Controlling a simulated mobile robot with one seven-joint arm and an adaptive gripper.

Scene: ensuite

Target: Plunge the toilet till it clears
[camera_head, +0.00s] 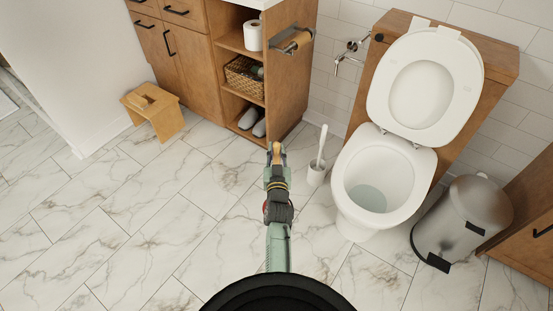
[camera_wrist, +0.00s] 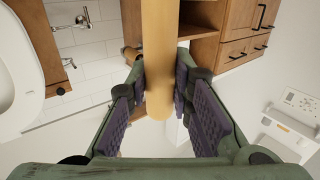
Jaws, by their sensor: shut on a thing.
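My gripper (camera_head: 276,165) is in the middle of the head view, over the floor to the left of the toilet. It is shut on a wooden handle (camera_wrist: 159,50), a pale round rod whose rounded end sits between the purple pads in the wrist view. The far end of the handle runs out of the wrist view, and no plunger cup shows. The toilet (camera_head: 350,215) stands to the right with its lid (camera_head: 420,92) raised. Bluish-grey water (camera_head: 367,198) shows in the bowl. The toilet also shows at the left edge of the wrist view (camera_wrist: 22,70).
A white toilet brush in its holder (camera_head: 316,174) stands between my gripper and the toilet. A steel bin (camera_head: 470,220) stands right of the toilet. A wooden stool (camera_head: 153,112) and a vanity (camera_head: 190,50) are at the upper left. The marble floor on the left is clear.

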